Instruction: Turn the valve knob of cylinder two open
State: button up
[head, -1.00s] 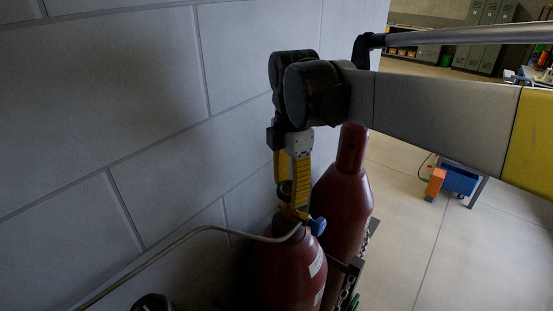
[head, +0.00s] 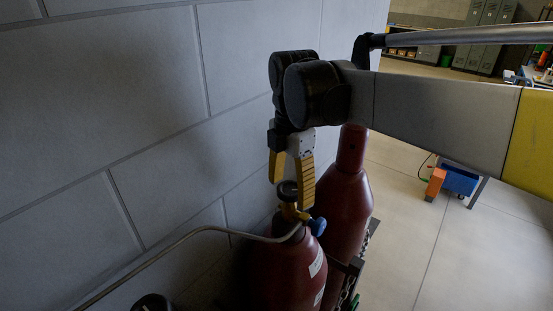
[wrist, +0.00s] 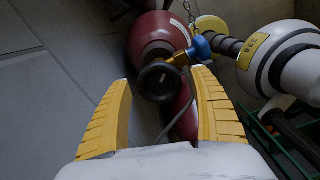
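A dark round valve knob (head: 288,189) sits on a brass valve (head: 293,212) with a blue fitting (head: 318,226), atop the nearer red cylinder (head: 290,270). I cannot read a number on its label. My gripper (head: 287,194) points down with its yellow fingers spread, one on each side of the knob. In the wrist view the knob (wrist: 160,82) lies between the open fingertips (wrist: 162,77), with visible gaps on both sides. The cylinder body (wrist: 155,35) shows beyond it.
A second red cylinder (head: 343,205) stands close behind, to the right. The block wall (head: 110,100) is close on the left. A chain (head: 346,290) hangs at the right. Open floor (head: 420,240) lies farther right.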

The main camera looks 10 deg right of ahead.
aim_at(290, 188)
notch_tip(290, 188, up, 12)
dwell(0.7)
